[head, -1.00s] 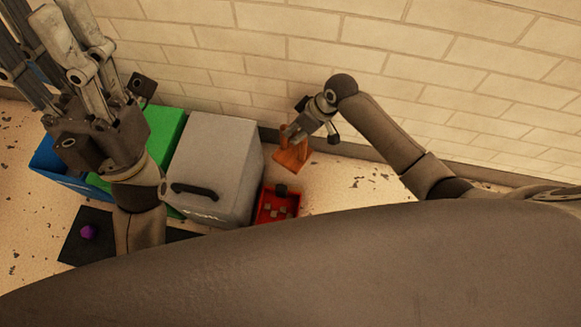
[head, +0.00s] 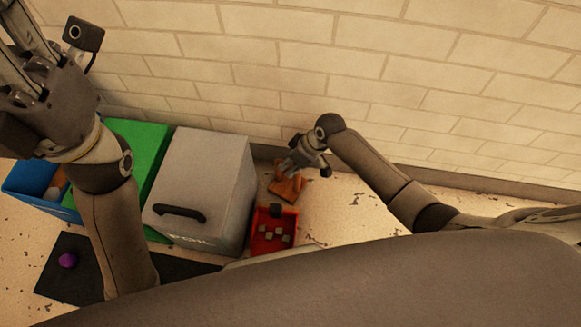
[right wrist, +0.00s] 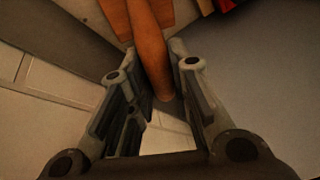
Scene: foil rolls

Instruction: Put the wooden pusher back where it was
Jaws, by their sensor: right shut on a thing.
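The wooden pusher (head: 288,187) is orange-brown and is near the wall in the head view, just behind the red tray. My right gripper (head: 297,164) is above it and shut on its handle, hiding its upper part. In the right wrist view the round handle (right wrist: 150,50) runs between the two fingers (right wrist: 158,95), and the flat wooden part shows beyond at the top. I cannot tell whether the pusher touches the surface below. My left gripper (head: 30,75) is at the upper left of the head view, its fingertips cut off by the picture edge.
The red tray (head: 262,241) holds several small greyish pieces and a dark block. To its left stand a grey foil box (head: 205,165) with a black handle, a green box (head: 140,140) and a blue bin (head: 28,180). A purple object (head: 67,261) lies on a black mat (head: 75,285).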

